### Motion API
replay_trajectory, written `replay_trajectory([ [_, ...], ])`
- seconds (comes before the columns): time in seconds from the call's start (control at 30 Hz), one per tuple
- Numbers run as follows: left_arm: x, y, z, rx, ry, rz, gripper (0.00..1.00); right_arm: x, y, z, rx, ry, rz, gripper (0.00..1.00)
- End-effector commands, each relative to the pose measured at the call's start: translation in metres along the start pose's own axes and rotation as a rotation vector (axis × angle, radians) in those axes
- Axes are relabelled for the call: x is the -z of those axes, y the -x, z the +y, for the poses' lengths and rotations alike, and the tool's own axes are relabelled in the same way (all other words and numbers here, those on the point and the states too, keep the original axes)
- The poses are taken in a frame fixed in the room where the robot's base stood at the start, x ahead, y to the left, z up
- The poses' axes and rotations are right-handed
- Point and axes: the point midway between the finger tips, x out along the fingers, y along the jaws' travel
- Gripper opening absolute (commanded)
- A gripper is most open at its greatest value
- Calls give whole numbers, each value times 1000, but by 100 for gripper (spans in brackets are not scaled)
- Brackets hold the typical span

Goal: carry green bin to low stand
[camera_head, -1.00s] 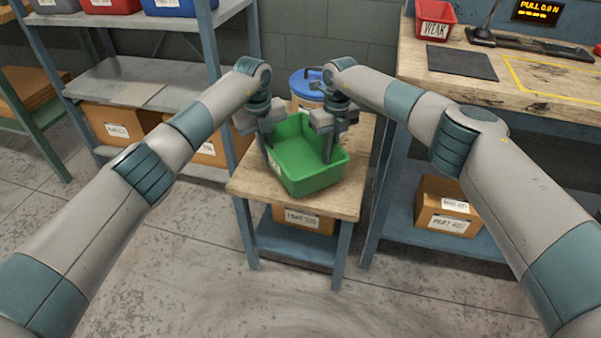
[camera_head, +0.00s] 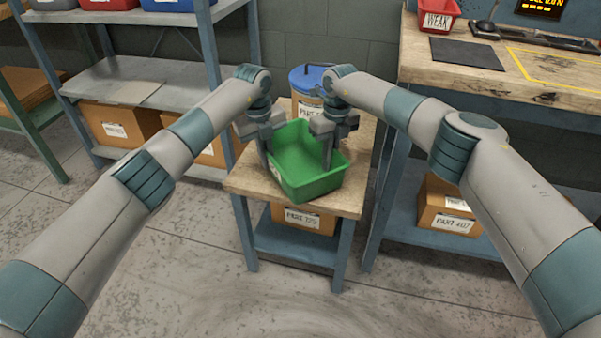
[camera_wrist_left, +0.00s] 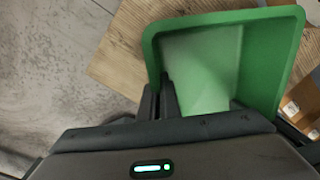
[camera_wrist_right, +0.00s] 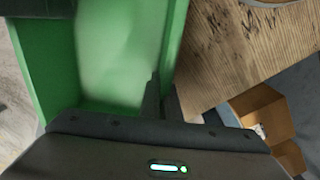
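The green bin (camera_head: 306,164) is empty and upright, turned at an angle over the wooden top of the low stand (camera_head: 245,181). Its front corner is close to the stand's front edge. I cannot tell whether its base touches the top. My left gripper (camera_head: 267,152) is shut on the bin's left wall; its fingers pinch the rim in the left wrist view (camera_wrist_left: 160,98). My right gripper (camera_head: 328,152) is shut on the right wall, and its fingers show at that wall in the right wrist view (camera_wrist_right: 160,98). The lower fingertips are partly hidden.
A blue-lidded tub (camera_head: 306,82) stands behind the bin on the stand. A cardboard box (camera_head: 303,217) sits on the stand's lower shelf. A metal shelf rack (camera_head: 115,85) is at left. A workbench (camera_head: 480,68) with a red bin (camera_head: 437,17) is at right. The floor in front is clear.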

Motion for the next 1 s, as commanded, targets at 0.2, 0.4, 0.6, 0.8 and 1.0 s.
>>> replay_trajectory([
  [0.2, 0, -13, 1, -1, 1, -1, 0, 0, -12, -2, 1, -1, 0, 0],
  [0.4, 0, -10, 1, -1, 1, 0, 22, 0, -10, -1, 1, -1, 0, 22],
  [0.6, 0, -9, 1, 0, 0, 0, 22, 0, -10, -1, 0, 0, 0, 22],
  [0.8, -1, 0, 1, 0, 0, -1, 22, 0, -10, -1, 0, 0, 0, 22],
  [1.0, -1, 25, 0, 1, -1, -2, 22, 0, -10, -1, 0, 0, 0, 22],
])
